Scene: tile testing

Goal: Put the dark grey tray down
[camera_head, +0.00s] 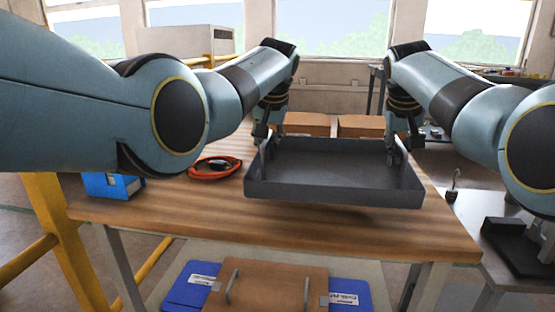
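The dark grey tray (335,192) is an empty, shallow rectangular box over the wooden table (150,212). A shadow lies under its front edge, and it looks level and slightly above the tabletop, though the gap is hard to judge. My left gripper (263,146) is at the tray's left wall toward the back and appears shut on it. My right gripper (394,154) is at the right wall toward the back, with fingers reaching down at the wall, and appears shut on it. The fingertips are small and partly hidden.
An orange-red ring-shaped item (215,168) lies left of the tray, and a blue box (113,185) sits at the table's left edge. Brown boxes (362,126) stand behind the tray. A bare strip of tabletop runs in front. A side table (520,245) is at the right.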

